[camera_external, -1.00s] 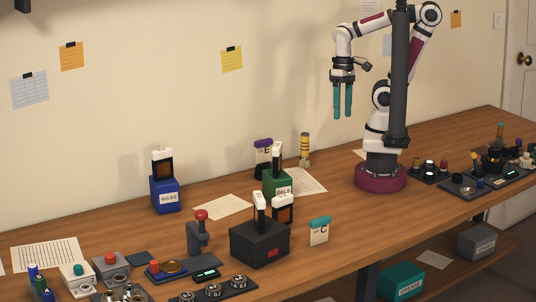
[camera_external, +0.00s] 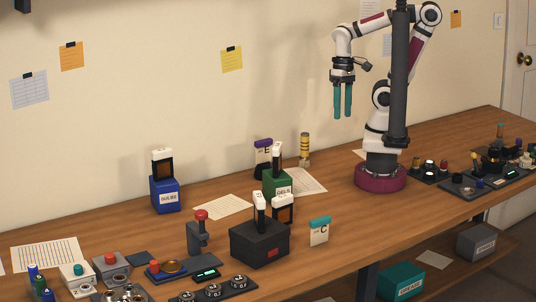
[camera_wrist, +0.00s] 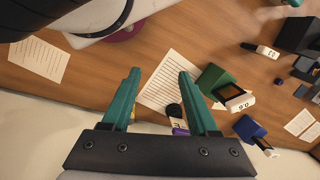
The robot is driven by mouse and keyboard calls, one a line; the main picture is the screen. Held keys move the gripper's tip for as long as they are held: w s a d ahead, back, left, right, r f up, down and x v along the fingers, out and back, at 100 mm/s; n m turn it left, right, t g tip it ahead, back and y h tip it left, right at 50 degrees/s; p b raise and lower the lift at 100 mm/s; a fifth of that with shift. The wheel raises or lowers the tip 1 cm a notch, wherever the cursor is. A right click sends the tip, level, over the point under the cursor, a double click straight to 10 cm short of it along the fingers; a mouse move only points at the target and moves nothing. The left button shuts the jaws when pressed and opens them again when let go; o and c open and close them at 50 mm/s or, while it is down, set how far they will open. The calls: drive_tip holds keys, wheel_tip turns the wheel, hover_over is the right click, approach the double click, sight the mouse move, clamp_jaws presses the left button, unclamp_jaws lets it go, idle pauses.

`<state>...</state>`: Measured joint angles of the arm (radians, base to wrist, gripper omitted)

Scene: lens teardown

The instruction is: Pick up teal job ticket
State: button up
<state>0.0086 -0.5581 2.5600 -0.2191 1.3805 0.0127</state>
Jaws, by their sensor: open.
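The teal job ticket (camera_external: 319,232) is a small white card with a teal top strip and a dark letter C. It stands upright on the bench, just right of the black box, in the external view. My gripper (camera_external: 342,115) hangs high above the back of the bench, pointing down, far above and behind the ticket. Its two teal fingers are apart and empty, and they also show in the wrist view (camera_wrist: 159,75). I cannot surely make out the teal ticket in the wrist view.
A black box (camera_external: 259,247) with white-topped pieces stands left of the ticket. A blue holder (camera_external: 165,196) is farther left. Bench right of the ticket is clear.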

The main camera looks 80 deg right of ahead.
drive_tip(key=shift+a, duration=0.1)
drive_tip(key=w+a+f+n+t+y, duration=0.1)
drive_tip(key=w+a+f+n, duration=0.1)
drive_tip(key=w+a, duration=0.35)
drive_tip(key=n+t+y, duration=0.4)
drive_tip(key=n+t, duration=0.2)
drive_tip(key=n, duration=0.1)
approach(311, 227)
drive_tip(key=d+f, duration=0.1)
drive_tip(key=d, duration=0.1)
drive_tip(key=s+d+n+t+y, duration=0.3)
drive_tip(key=s+n, duration=0.2)
drive_tip(key=s, duration=0.1)
drive_tip(key=x, duration=1)
drive_tip(key=shift+w+f, duration=0.25)
drive_tip(key=shift+w, duration=0.1)
drive_tip(key=x, duration=0.5)
drive_tip(key=shift+w, duration=0.3)
clamp_jaws()
